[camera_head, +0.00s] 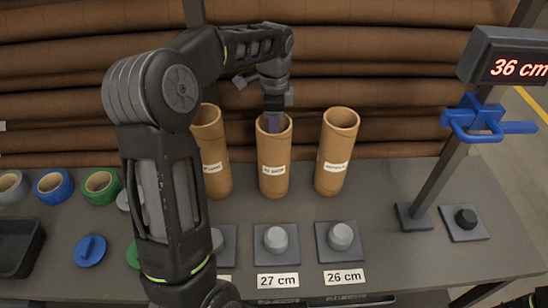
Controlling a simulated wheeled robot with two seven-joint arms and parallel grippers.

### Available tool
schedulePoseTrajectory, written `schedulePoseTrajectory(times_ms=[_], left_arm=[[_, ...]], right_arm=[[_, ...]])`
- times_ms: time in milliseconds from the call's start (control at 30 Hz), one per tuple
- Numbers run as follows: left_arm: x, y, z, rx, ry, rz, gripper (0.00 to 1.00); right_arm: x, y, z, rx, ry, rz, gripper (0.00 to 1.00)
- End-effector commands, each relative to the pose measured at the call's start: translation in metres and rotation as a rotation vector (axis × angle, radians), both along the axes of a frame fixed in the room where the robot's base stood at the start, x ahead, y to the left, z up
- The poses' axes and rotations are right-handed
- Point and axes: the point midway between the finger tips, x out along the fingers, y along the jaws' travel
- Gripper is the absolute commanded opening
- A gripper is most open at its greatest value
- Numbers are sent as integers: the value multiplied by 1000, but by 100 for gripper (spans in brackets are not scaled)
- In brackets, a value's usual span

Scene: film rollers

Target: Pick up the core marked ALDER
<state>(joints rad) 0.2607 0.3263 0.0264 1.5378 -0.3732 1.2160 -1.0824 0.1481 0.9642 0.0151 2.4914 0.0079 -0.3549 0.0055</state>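Three brown cardboard cores stand upright on the grey table: a left core (213,178), a middle core (274,182) and a right core (332,150). Each has a small white label, but the print is too small to read surely, so I cannot tell which one says ALDER. My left gripper (274,122) points down into the open top of the middle core. Its fingertips are partly hidden by the core's rim, and I cannot see whether they touch the wall. My arm partly covers the left core. My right gripper is not in view.
Grey pads with round knobs (276,239) (340,236) sit in front, with 27 cm and 26 cm labels. A post with a blue bracket (477,118) and a 36 cm display (515,66) stands right. Tape rolls (101,185) lie left. Large brown rolls (400,80) are stacked behind.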

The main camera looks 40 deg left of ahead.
Motion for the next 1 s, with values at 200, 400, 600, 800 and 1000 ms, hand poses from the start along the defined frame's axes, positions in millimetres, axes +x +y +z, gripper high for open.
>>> schedulePoseTrajectory(times_ms=[200,400,600,800,1000], left_arm=[[0,0,0,0,0,0,28],[0,0,0,0,0,0,22],[0,0,0,0,0,0,6],[0,0,0,0,0,0,0],[0,0,0,0,0,0,0]], right_arm=[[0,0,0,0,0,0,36],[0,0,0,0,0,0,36],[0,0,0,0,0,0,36],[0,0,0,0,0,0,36],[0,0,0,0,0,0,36]])
